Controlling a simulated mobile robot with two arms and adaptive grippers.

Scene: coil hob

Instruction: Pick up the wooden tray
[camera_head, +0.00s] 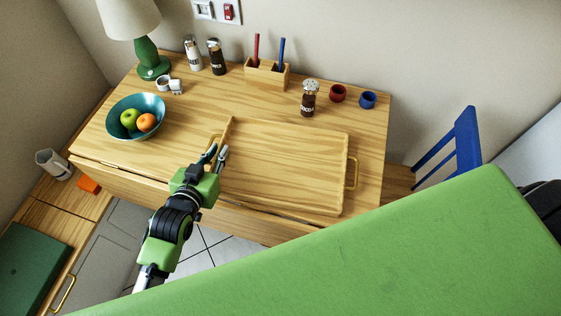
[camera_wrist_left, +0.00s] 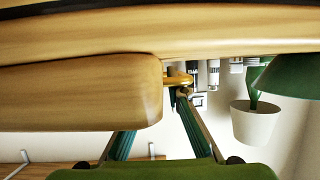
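The wooden tray (camera_head: 285,165) lies flat on the wooden table in the head view, empty, with a brass handle at each short end. The right handle (camera_head: 353,173) is clear. The left handle (camera_head: 213,143) is partly hidden by my left gripper (camera_head: 217,153). That gripper is at the tray's left end, with its fingertips apart and close to the handle. In the left wrist view, which looks upside down, the fingers are spread and a brass handle (camera_wrist_left: 178,80) shows near one fingertip. A wooden part hides the other tip. Contact cannot be told. My right gripper is not in view.
A teal fruit bowl (camera_head: 136,117) stands left of the tray. A pepper shaker (camera_head: 309,98), red cup (camera_head: 337,93), blue cup (camera_head: 368,99) and pen holder (camera_head: 267,73) stand behind it. A green lamp (camera_head: 147,50) is at back left, a blue chair (camera_head: 466,140) at right.

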